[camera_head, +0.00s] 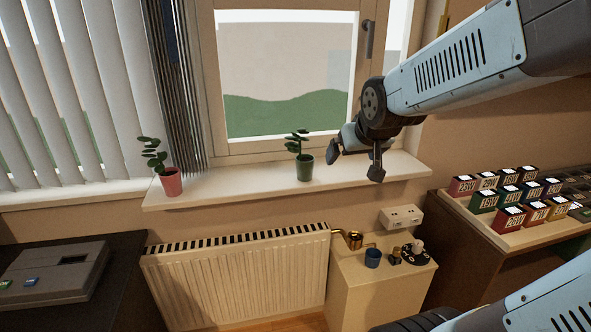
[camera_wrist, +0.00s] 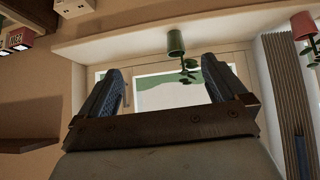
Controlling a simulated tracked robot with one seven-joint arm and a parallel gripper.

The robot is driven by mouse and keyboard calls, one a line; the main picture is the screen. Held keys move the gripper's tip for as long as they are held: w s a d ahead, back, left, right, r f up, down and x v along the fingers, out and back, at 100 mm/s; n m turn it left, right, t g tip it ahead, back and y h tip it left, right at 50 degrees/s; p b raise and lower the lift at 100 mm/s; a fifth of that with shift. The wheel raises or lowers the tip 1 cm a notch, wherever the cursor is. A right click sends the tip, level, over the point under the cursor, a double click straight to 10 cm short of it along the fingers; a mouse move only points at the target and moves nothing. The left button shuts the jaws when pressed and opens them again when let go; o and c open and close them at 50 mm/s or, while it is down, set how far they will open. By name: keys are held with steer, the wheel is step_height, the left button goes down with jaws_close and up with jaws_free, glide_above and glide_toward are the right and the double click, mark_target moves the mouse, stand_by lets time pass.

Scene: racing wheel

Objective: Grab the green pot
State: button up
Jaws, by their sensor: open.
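The green pot (camera_head: 305,168) with a small leafy plant stands upright on the windowsill in front of the window in the head view. It also shows upside down in the wrist view (camera_wrist: 175,43), beyond my fingers and near the gap between them. My gripper (camera_head: 355,160) is open and empty, to the right of the green pot and apart from it. In the wrist view its two fingers (camera_wrist: 163,88) stand wide apart with nothing between them at close range.
A red pot (camera_head: 171,182) with a plant stands left on the sill (camera_head: 240,190). Below are a radiator (camera_head: 240,275) and a cabinet (camera_head: 375,290) with small items. A desk with several labelled boxes (camera_head: 510,217) is at right. Blinds (camera_head: 75,95) hang at left.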

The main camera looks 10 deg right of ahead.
steer(key=w+d+f+t, duration=0.15)
steer(key=w+f, duration=0.25)
steer(key=w, duration=0.4)
steer(key=w+f+t, duration=0.3)
steer(key=w+f, duration=0.1)
steer(key=w, duration=0.3)
steer(key=n+t+y, duration=0.2)
steer(key=t+y, duration=0.2)
steer(key=t, duration=0.1)
glide_toward(305, 164)
steer(key=shift+g, duration=0.25)
steer(key=w, duration=0.8)
steer(key=w+a, duration=0.1)
steer(key=w, duration=0.3)
steer(key=shift+w+f, duration=0.15)
steer(key=shift+f, duration=0.2)
steer(key=shift+c, duration=0.5)
steer(key=c, duration=1.4)
steer(key=shift+c, duration=0.3)
